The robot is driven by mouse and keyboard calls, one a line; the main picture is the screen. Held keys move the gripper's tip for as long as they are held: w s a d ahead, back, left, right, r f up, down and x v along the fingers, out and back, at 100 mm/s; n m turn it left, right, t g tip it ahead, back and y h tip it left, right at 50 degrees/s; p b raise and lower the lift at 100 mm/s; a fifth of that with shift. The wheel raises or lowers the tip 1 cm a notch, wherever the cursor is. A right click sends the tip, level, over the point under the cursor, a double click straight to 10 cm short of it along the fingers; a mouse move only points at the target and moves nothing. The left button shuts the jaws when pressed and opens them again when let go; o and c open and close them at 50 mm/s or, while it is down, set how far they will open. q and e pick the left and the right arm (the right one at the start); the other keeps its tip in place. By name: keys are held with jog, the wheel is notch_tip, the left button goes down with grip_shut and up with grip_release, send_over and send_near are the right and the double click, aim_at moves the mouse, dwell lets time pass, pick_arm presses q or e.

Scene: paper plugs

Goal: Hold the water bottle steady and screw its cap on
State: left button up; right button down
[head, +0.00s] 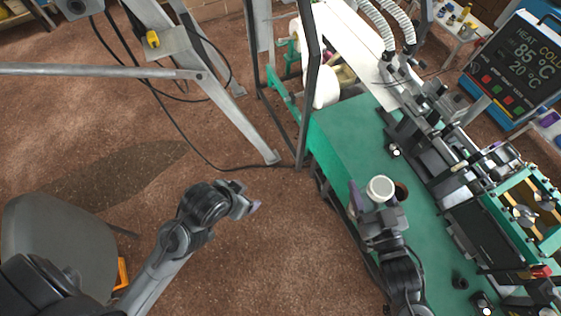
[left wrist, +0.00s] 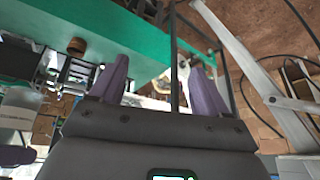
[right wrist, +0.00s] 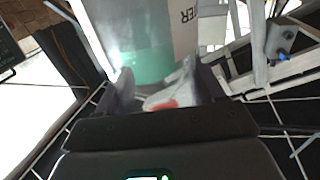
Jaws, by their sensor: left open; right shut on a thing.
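The water bottle (head: 380,188) shows from above in the head view as a white round top over the bench's near edge. My right gripper (head: 377,207) is shut on it. In the right wrist view, the fingers (right wrist: 163,88) are on either side of the bottle (right wrist: 150,35), whose label and greenish lower part show. A brown round piece (head: 402,190), perhaps the cap, sits on the bench just right of the bottle; what looks like it shows in the left wrist view (left wrist: 76,46). My left gripper (head: 250,199) is open and empty over the floor, left of the bench.
The green bench (head: 355,135) is clear behind the bottle. Machinery (head: 450,150) lines its right side, with a display (head: 520,65) beyond. A metal frame post (head: 309,90) stands at the bench's left corner. A grey chair (head: 60,240) is at far left.

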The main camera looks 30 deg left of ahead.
pick_arm(q)
jog(key=s+f+g, duration=0.1)
jog(key=s+f, duration=0.3)
jog(key=s, duration=0.1)
jog(key=shift+s+f+g, duration=0.15)
jog(key=shift+s+g, duration=0.25)
